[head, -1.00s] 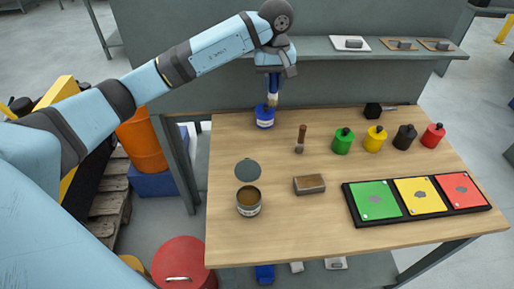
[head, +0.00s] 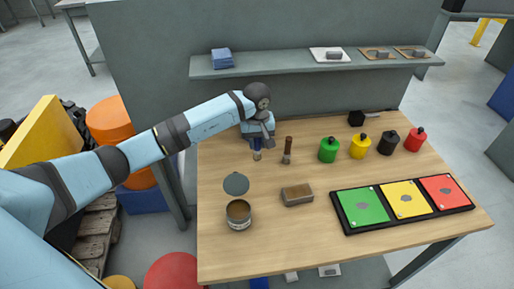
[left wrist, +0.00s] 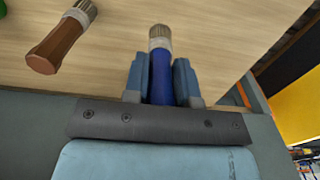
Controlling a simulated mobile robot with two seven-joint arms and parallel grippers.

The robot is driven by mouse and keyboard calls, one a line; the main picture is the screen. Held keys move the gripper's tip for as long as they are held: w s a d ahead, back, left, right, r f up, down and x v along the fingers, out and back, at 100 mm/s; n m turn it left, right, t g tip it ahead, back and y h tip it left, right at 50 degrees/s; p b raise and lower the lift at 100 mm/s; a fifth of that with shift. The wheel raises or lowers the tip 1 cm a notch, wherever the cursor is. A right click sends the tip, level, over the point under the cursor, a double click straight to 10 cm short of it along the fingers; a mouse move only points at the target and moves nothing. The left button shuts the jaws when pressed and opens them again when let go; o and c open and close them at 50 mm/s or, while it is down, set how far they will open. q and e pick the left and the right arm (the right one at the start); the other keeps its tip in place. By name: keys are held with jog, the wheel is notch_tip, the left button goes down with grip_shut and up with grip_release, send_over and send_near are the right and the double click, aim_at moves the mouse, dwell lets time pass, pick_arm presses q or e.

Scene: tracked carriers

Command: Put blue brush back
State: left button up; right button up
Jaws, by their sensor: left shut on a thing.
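The blue brush (head: 257,143) has a blue handle and a pale metal ferrule and points downward, low over the back left of the table. My left gripper (head: 263,143) is shut on its handle. In the left wrist view the blue brush (left wrist: 161,72) sits between both fingers of the gripper (left wrist: 160,82), its ferrule end beyond the tips. Whether that end touches the table I cannot tell. The blue pot seen earlier is not clearly visible now; my arm covers that area. My right gripper is not in view.
A brown-handled brush (head: 288,150) stands close right of my gripper. Green (head: 328,151), yellow (head: 360,147), black and red pots line the back right. An open can (head: 239,215), a grey lid (head: 236,184) and a block (head: 297,195) are nearer. A shelf (head: 285,66) hangs behind.

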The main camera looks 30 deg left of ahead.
aim_at(257, 149)
pick_arm(q)
jog(key=shift+f, duration=1.8)
jog(key=o, duration=0.9)
jog(key=shift+r, duration=0.1)
jog(key=shift+r, duration=0.1)
notch_tip(257, 149, up, 12)
jog(key=shift+r+b, duration=0.1)
jog(key=shift+b, duration=0.4)
